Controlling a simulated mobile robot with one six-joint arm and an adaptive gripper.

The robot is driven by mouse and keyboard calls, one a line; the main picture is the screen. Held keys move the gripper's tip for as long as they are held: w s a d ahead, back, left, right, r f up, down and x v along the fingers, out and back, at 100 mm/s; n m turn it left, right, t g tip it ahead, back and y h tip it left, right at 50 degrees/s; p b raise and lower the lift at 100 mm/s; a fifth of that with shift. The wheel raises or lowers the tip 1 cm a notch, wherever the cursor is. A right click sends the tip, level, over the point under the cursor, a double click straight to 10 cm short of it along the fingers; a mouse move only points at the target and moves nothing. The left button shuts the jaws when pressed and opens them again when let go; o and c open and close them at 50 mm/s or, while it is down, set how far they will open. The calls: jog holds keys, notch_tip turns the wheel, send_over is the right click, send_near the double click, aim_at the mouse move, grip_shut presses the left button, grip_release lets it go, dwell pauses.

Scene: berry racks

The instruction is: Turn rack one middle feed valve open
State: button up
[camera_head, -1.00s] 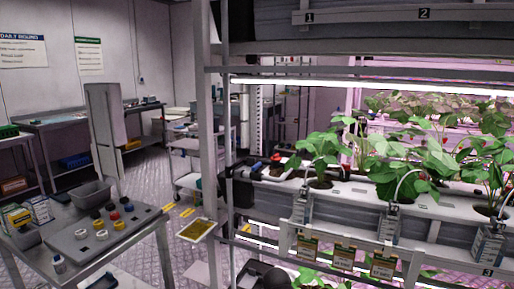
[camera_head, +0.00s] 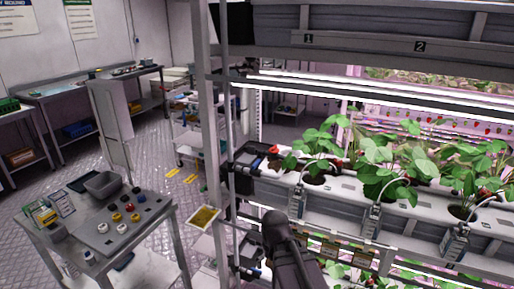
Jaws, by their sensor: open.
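A small red part (camera_head: 273,150), which looks like the valve handle, sits on dark pipe fittings (camera_head: 247,160) at the left end of the middle planted tier. It is small, and I cannot tell which way it is turned. A dark rounded part of my arm (camera_head: 276,228) rises from the bottom edge, in front of the rack and below these fittings, apart from them in the picture. My gripper's fingers do not show.
The rack's grey upright (camera_head: 209,130) stands left of the fittings, with a yellow card (camera_head: 204,217) beside it. Strawberry plants (camera_head: 318,150) and curved feed lines fill the tier to the right. A metal table (camera_head: 150,235) with a grey bin (camera_head: 103,184) stands at left.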

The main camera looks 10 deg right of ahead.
jog(key=w+d+r+m+p, duration=0.1)
jog(key=w+r+m+p, duration=0.15)
jog(key=r+p, duration=0.9)
jog(key=w+d+r+m+p, duration=0.1)
jog(key=w+r+m+p, duration=0.15)
jog(key=r+p, duration=0.95)
jog(key=w+d+r+m+t+y, duration=0.1)
jog(key=w+d+m, duration=0.4)
jog(key=m, duration=0.5)
jog(key=w+d+r+m+t+y, duration=0.1)
jog(key=w+d+r+m+y, duration=0.1)
jog(key=w+d+m, duration=0.3)
jog(key=w+m, duration=0.4)
jog(key=m, duration=0.1)
jog(key=shift+w+r+y, duration=0.15)
jog(key=shift+y, duration=0.25)
jog(key=shift+w, duration=0.1)
send_over(257, 162)
jog(key=s+d, duration=0.1)
jog(key=d, duration=0.1)
jog(key=shift+s+a, duration=0.15)
jog(key=shift+s, duration=0.05)
jog(key=shift+a+f+b, duration=0.15)
jog(key=shift+f+b, duration=0.15)
jog(key=shift+f, duration=0.2)
jog(key=shift+b+x, duration=1.8)
jog(key=shift+x, duration=0.15)
